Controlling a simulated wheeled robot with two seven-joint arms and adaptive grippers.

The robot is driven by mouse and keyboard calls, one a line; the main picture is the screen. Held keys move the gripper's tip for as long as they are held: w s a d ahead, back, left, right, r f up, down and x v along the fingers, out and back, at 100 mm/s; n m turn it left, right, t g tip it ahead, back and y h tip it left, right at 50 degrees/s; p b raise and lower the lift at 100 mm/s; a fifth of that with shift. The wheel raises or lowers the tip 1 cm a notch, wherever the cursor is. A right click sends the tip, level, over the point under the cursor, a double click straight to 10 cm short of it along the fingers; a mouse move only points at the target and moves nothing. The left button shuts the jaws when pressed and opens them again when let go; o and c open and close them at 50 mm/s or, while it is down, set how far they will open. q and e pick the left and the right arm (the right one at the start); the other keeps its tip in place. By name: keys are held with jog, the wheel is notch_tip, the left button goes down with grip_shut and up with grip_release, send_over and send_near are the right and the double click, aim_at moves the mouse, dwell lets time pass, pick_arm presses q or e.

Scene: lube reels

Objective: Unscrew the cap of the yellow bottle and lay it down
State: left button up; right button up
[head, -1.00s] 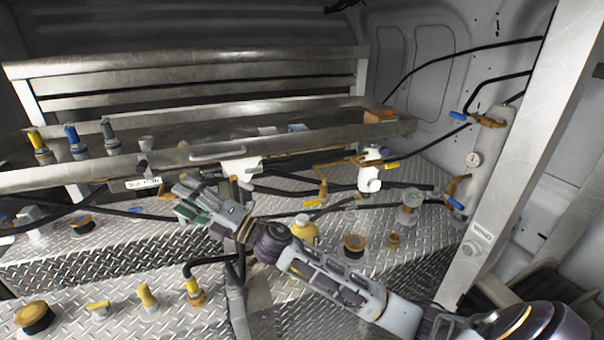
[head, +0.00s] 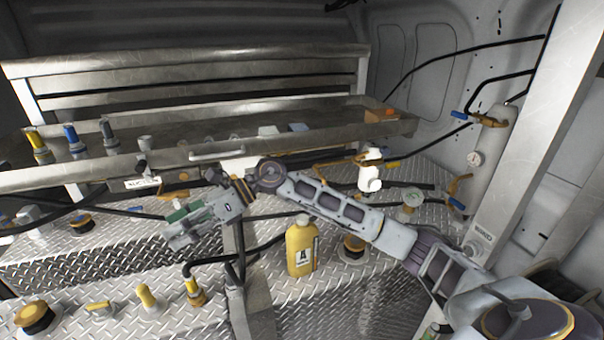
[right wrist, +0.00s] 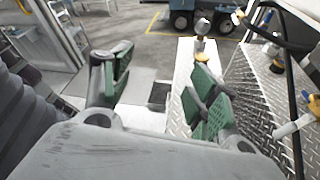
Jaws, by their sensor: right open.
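My left gripper is not in view.
A metal tray (head: 330,112) runs along the back. Several yellow and brass fittings, such as a capped fitting (head: 34,316), stand on the deck. A black hose (head: 210,262) lies left of the bottle, and a dark-and-yellow cap (head: 354,246) is right of it. A metal post (head: 530,140) rises at right.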

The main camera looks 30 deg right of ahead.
jog(key=w+d+f+n+h, duration=0.1)
jog(key=d+f+n+h, duration=0.15)
jog(key=d+h, duration=0.35)
notch_tip(320, 180, up, 5)
jog(key=h, duration=0.9)
send_over(303, 217)
jog(key=shift+a+f+g, duration=0.1)
jog(key=shift+f+g, duration=0.05)
jog(key=shift+g, duration=0.15)
jog(key=shift+f, duration=0.2)
jog(key=shift+f+b, duration=0.45)
jog(key=shift+f, duration=3.7)
jog(key=shift+f+p, duration=0.35)
jog(key=shift+f, duration=2.25)
